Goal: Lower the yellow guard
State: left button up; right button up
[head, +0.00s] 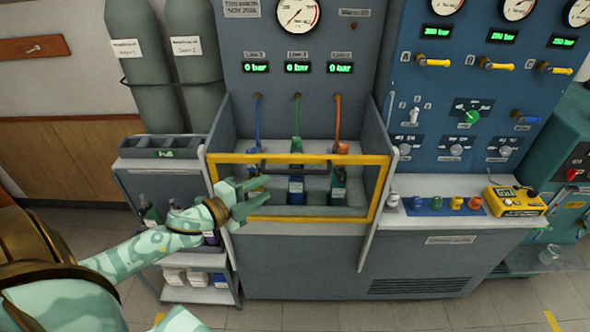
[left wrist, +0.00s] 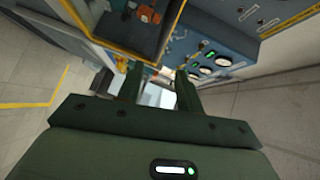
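The yellow guard (head: 320,159) is a rectangular yellow frame across the front of the grey test bench bay. Its top bar crosses below the hoses and its lower bar runs near the bay's front edge. My left gripper (head: 262,195) is in front of the guard's left part, with its two fingers apart and nothing between them. I cannot tell whether a finger touches the frame. In the left wrist view the fingers of the left gripper (left wrist: 158,88) are also spread, and a yellow bar (left wrist: 78,18) passes at upper left. My right gripper is not in view.
Behind the guard stand several small bottles (head: 296,188) under blue, green and orange hoses. A grey cart (head: 132,185) is left of the bench. A yellow meter (head: 515,202) and coloured fittings (head: 437,203) sit on the right ledge. Floor in front is clear.

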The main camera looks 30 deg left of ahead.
aim_at(292, 174)
pick_arm(q)
jog(key=x, duration=1.2)
jog(key=shift+w+f, duration=0.15)
jog(key=shift+w, duration=0.05)
grip_shut()
